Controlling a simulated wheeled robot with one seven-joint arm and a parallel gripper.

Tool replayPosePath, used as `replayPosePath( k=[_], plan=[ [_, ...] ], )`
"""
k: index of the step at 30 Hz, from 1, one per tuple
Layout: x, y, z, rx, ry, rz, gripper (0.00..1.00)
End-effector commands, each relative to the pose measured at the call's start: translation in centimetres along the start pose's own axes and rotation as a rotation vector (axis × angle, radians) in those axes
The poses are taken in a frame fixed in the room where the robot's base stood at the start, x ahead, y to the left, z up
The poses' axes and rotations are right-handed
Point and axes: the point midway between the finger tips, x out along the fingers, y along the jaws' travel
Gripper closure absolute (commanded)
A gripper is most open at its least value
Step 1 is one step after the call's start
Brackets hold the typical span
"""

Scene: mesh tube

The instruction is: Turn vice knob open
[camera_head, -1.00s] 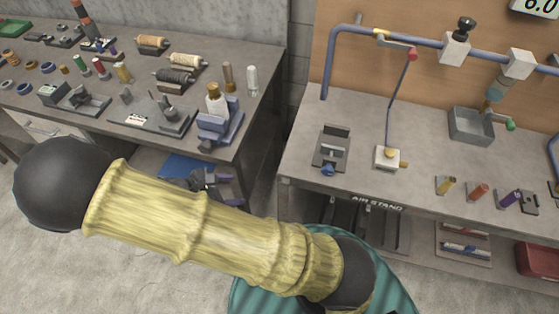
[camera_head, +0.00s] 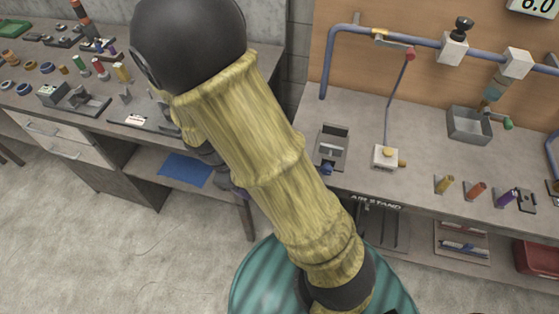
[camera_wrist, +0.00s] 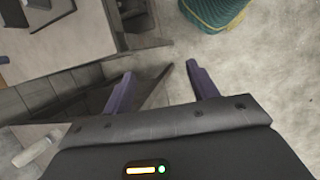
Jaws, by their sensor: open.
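A small grey vice (camera_head: 332,142) sits at the left end of the right-hand bench in the head view. A blue knob (camera_head: 327,169) is on its front, close beside my arm. The wrist view does not clearly show this vice. My gripper (camera_wrist: 162,84) shows two purple fingers spread apart with nothing between them. In the head view my yellow-sleeved arm hides most of the gripper, with only a sliver of purple at its left edge. The gripper is apart from the knob.
The right bench (camera_head: 420,170) also bears a white block (camera_head: 385,157), a metal bin (camera_head: 468,126) and several coloured cylinders. A blue pipe (camera_head: 400,38) runs above it. The left bench (camera_head: 60,110) carries tools and spools. A gap separates the benches.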

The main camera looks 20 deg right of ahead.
Motion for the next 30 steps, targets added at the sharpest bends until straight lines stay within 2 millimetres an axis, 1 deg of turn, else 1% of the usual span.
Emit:
replayPosePath(
  k=[15,30],
  plan=[
    [-2.9,2.0,3.4,0.374,0.200,-0.121,0.41],
    [-5.6,3.8,6.9,0.720,0.371,-0.178,0.41]
  ],
)
